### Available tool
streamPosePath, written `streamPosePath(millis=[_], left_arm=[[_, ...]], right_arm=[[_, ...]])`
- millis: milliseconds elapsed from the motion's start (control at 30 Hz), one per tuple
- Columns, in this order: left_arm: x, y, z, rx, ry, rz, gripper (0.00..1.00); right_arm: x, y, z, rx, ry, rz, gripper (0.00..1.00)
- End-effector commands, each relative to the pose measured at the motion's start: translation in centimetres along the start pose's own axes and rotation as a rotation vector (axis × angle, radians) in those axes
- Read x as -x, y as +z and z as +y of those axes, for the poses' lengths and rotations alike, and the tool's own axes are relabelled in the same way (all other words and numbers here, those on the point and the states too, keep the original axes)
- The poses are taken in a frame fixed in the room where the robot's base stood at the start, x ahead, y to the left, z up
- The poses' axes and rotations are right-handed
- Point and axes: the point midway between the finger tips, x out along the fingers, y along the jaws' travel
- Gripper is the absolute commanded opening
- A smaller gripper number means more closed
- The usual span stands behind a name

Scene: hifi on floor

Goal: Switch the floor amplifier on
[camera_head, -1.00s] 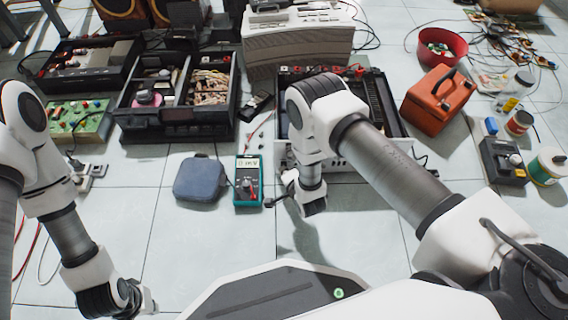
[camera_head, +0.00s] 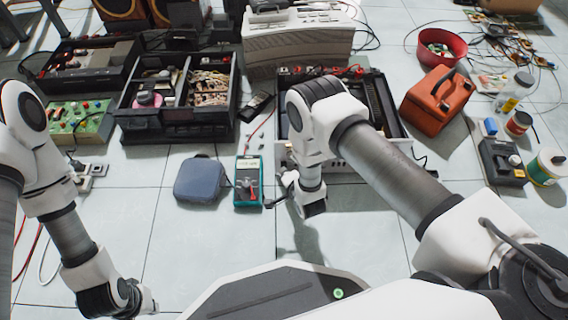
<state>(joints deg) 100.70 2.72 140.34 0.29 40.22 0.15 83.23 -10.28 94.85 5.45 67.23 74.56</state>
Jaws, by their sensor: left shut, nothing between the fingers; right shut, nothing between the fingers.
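The floor amplifier (camera_head: 387,105) is an open black chassis with a silver front panel, at the centre right of the camera_head view. My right arm crosses in front of it and hides much of its middle and front panel. My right gripper (camera_head: 279,200) points down just in front of the panel's left part. It is shut and empty; I cannot tell whether it touches the panel. The power switch cannot be made out. My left gripper (camera_head: 148,304) is shut and empty above the floor at the lower left, far from the amplifier.
A teal multimeter (camera_head: 248,181) and a blue pouch (camera_head: 200,179) lie left of my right gripper. An orange case (camera_head: 438,99) stands right of the amplifier. Another open chassis (camera_head: 180,105) is to its left, a beige printer-like unit (camera_head: 298,42) behind. Front floor is mostly clear.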

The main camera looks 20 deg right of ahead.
Motion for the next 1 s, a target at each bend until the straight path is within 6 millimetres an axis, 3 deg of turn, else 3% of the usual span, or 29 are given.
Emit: streamPosePath(millis=[467, 1000], left_arm=[[0.7, 0.0, 0.0, 0.0, 0.0, 0.0, 0.0], [2.8, 0.0, 0.0, 0.0, 0.0, 0.0, 0.0]], right_arm=[[0.7, 0.5, 0.5, 0.0, 0.002, -0.001, 0.0], [4.0, 2.9, 2.8, 0.0, 0.001, 0.0, 0.0]])
